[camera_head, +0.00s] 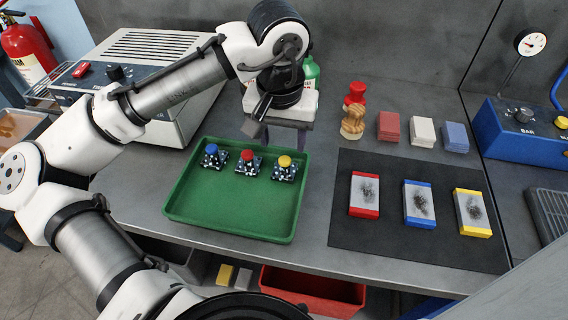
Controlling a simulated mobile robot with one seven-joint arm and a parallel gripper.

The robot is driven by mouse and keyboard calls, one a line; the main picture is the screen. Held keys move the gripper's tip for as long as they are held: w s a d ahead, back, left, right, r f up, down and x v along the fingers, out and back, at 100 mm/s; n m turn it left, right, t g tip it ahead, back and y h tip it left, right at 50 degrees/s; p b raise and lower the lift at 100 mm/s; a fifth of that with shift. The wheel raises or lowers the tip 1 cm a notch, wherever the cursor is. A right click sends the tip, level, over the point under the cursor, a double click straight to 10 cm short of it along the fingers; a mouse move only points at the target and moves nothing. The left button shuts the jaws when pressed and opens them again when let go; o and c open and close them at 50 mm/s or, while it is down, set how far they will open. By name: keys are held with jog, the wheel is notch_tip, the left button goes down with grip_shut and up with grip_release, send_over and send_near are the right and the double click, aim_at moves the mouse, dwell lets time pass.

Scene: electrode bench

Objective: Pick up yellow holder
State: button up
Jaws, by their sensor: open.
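The holder with a yellow top (285,167) is the rightmost of three small dark holders standing in the green tray (230,222). Beside it are a holder with a red top (247,161) and one with a blue top (212,155). My gripper (277,137) is open and empty, pointing down over the back edge of the tray. It is behind and above the yellow holder, apart from it. The gripper's near side and fingertips show only in part.
A black mat (350,235) to the right holds a red-ended block (364,195), a blue-ended block (419,204) and a yellow-ended block (472,213). A wooden piece with a red top (353,115) and coloured pads (423,132) stand behind. The tray's front half is bare.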

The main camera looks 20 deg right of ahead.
aim_at(285, 160)
jog(key=f, duration=0.3)
jog(key=f+p, duration=0.1)
jog(key=f, duration=0.2)
jog(key=w+d+f, duration=0.1)
jog(key=f, duration=0.2)
jog(key=shift+r, duration=0.1)
jog(key=c, duration=0.8)
notch_tip(285, 160, up, 10)
jog(key=shift+b, duration=0.4)
jog(key=shift+c, duration=0.3)
